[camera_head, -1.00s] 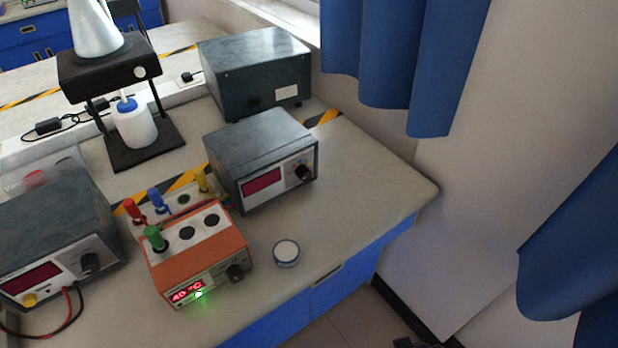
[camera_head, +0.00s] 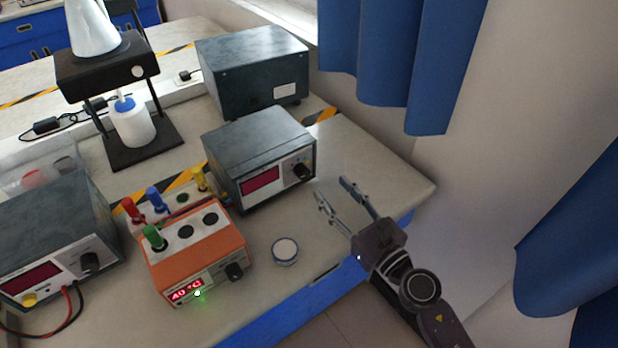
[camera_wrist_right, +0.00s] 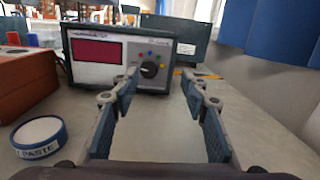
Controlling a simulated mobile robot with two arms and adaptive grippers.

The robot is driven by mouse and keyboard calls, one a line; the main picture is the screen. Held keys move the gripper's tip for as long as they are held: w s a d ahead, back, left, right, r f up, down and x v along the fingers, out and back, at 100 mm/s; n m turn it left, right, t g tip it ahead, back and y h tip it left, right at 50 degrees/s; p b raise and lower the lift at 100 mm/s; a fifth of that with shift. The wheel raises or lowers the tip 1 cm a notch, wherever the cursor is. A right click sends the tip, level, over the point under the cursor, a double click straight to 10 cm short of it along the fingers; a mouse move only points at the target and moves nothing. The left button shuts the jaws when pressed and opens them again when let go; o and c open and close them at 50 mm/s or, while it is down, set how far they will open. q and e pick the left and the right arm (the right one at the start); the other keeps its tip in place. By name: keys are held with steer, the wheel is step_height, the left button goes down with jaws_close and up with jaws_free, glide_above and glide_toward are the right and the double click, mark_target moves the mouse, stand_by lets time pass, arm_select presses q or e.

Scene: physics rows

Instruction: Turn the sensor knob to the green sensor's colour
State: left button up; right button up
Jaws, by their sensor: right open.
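The sensor knob (camera_head: 302,171) is a black dial on the front of a dark grey box (camera_head: 262,150) with a dark red display. In the right wrist view the knob (camera_wrist_right: 149,70) has small coloured dots around it; where it points is too small to tell. The green sensor (camera_head: 154,236) stands upright in a hole of an orange block (camera_head: 190,262) that reads 40 °C. Red, blue and yellow sensors (camera_head: 200,180) stand behind the block. My right gripper (camera_head: 331,188) is open and empty, in front of the knob and apart from it. My left gripper is out of view.
A round white-topped paste tin (camera_head: 285,250) sits on the bench between the orange block and my right arm. Another grey box (camera_head: 50,240) with leads stands at left, and a larger one (camera_head: 255,70) behind. The bench right of the knob box is clear.

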mark_target(306, 175)
steer(key=shift+s+a+f+n+g+y, duration=0.1)
steer(key=shift+a+f+n+g+y, duration=0.25)
steer(key=shift+a+f+n, duration=0.4)
steer(key=shift+n, duration=0.45)
steer(key=x, duration=0.7)
steer(key=shift+a+p, duration=0.2)
steer(key=shift+p, duration=0.2)
jaws_close()
